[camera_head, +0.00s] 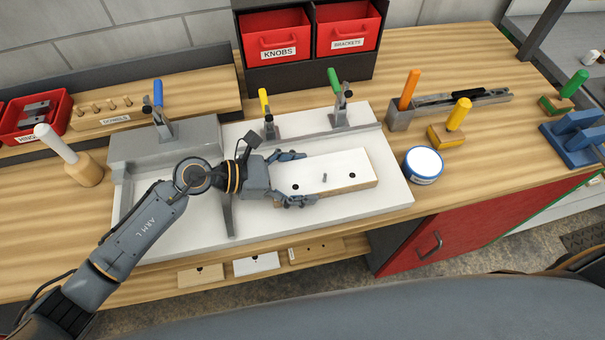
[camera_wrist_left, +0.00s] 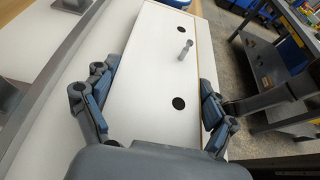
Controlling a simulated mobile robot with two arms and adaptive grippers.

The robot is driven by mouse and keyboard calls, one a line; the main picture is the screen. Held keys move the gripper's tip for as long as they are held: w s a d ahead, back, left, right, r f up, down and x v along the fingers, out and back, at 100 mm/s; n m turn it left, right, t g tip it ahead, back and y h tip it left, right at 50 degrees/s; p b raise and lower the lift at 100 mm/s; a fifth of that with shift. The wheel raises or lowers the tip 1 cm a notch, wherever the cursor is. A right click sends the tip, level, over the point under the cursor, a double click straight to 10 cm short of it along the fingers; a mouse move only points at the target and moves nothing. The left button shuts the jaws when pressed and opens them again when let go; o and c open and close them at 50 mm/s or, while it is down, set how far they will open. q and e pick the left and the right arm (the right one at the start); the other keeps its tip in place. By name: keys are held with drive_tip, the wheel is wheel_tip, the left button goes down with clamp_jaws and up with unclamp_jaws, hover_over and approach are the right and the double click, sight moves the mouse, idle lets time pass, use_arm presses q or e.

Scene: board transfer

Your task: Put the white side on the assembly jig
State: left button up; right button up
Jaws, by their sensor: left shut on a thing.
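The white side (camera_head: 345,166) is a flat white board with a wooden edge, two dark round holes and a small metal pin between them. It also shows in the left wrist view (camera_wrist_left: 150,65). My left gripper (camera_head: 292,178) is shut across the board's left end, one finger along each long edge. The board is over the right part of the assembly jig (camera_head: 395,190), a white base with grey metal fences. I cannot tell whether it rests on the base or hangs just above it. My right gripper is not in view.
Toggle clamps with blue (camera_head: 158,94), yellow (camera_head: 264,101) and green (camera_head: 334,82) handles stand along the jig's back. A round white-topped tub (camera_head: 424,164) is close to its right side. Red bins (camera_head: 276,38) stand behind. Several small boards (camera_head: 256,264) are on a shelf below the front edge.

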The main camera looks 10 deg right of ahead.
use_arm(q)
drive_tip(key=shift+f, duration=0.1)
drive_tip(key=o, duration=1.3)
drive_tip(key=shift+r, duration=0.2)
drive_tip(key=b+v, duration=0.3)
drive_tip(key=v, duration=0.7)
drive_tip(key=shift+a, duration=0.35)
drive_tip(key=shift+a+r, duration=0.35)
drive_tip(key=shift+a, duration=0.2)
